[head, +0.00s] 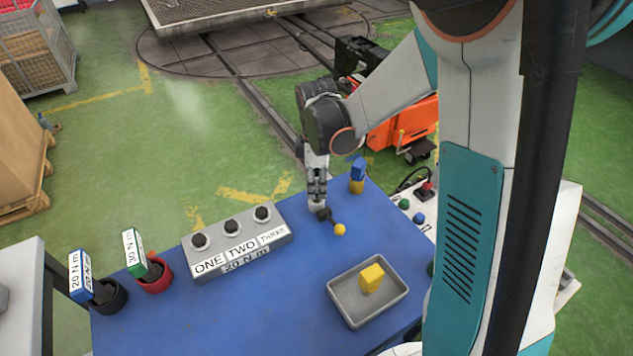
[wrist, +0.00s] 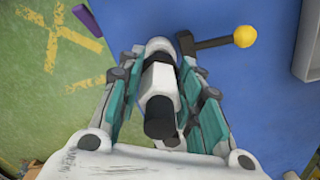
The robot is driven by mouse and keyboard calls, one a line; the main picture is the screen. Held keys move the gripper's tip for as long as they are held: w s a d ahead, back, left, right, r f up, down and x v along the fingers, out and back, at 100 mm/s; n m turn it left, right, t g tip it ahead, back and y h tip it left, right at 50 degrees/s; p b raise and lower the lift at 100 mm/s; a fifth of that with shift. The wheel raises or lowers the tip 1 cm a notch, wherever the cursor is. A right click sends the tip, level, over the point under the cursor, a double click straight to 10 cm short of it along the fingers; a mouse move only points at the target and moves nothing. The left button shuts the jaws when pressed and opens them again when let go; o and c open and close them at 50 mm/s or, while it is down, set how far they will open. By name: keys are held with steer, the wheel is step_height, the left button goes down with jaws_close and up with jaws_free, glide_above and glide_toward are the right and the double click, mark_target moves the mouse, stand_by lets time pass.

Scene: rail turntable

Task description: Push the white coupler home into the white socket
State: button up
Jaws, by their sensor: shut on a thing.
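My gripper (wrist: 160,100) has its teal-padded fingers closed on a white piece with black bands (wrist: 160,78), which looks like the white coupler. A black end (wrist: 160,118) of it points toward the wrist camera. In the head view my gripper (head: 319,205) points down over the far edge of the blue table, and the held piece is too small to make out. A black lever with a yellow ball (wrist: 244,36) lies close beside the fingers; its ball also shows in the head view (head: 340,230). I cannot pick out the white socket or tell whether the coupler touches it.
A grey tray (head: 340,304) with a yellow block (head: 372,278) stands nearer. A grey box with black knobs (head: 240,240) is to the left, beyond it two labelled holders. A blue-and-yellow piece (head: 357,175) stands right of my gripper. Green (head: 405,203) and blue (head: 419,218) fittings lie further right.

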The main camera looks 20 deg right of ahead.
steer(key=shift+f+b, duration=1)
steer(key=shift+f, duration=0.35)
steer(key=o, duration=1.2)
steer(key=shift+o, duration=0.2)
step_height(320, 180, up, 12)
